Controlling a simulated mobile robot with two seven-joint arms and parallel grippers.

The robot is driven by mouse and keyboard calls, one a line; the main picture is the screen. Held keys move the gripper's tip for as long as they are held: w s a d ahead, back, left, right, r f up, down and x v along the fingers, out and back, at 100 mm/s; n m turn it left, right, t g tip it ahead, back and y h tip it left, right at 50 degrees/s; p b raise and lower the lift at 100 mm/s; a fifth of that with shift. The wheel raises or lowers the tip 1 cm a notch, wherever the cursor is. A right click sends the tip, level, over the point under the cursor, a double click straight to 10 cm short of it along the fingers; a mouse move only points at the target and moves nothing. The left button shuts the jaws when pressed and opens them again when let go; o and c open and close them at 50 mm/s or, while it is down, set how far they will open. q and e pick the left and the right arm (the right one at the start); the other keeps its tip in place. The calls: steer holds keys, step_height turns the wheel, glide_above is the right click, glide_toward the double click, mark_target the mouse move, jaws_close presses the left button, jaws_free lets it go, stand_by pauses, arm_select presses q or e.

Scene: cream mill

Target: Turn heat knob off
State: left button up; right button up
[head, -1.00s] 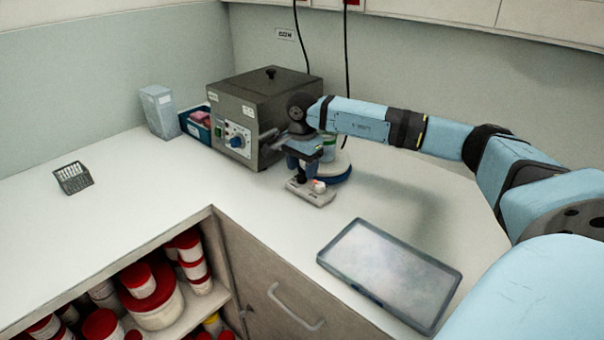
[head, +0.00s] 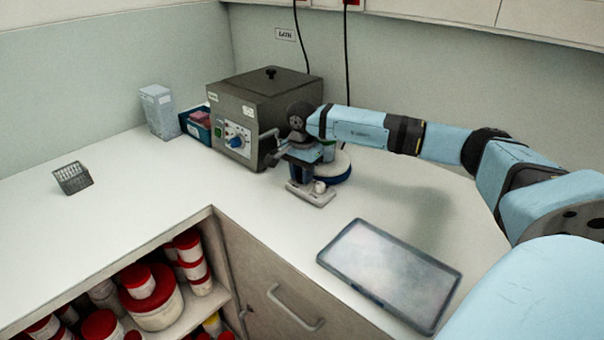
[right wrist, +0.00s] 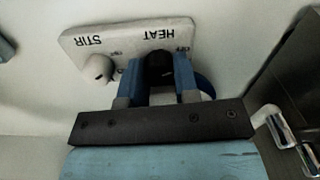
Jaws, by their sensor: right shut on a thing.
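The stirrer's pale control panel (right wrist: 125,38) fills the top of the right wrist view, its HEAT and STIR labels upside down. My right gripper (right wrist: 160,72) is shut on the black heat knob (right wrist: 158,66) under the HEAT label, a blue finger on each side. The fingers hide part of the knob, so its setting cannot be read. The pale stir knob (right wrist: 98,68) stands beside the left finger, apart from it. In the head view, my right gripper (head: 301,175) reaches down to the small hotplate stirrer (head: 318,198). My left gripper is not in view.
A grey water bath (head: 262,100) with a blue dial stands just left of the gripper. A dark flat tray (head: 390,272) lies in front. A small rack (head: 73,178) and a light box (head: 158,110) stand at left. The left counter is mostly clear.

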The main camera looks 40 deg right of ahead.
steer(key=shift+n, duration=0.8)
steer(key=o, duration=0.9)
step_height(320, 180, up, 14)
steer(key=shift+f, duration=0.1)
steer(key=shift+p, duration=0.3)
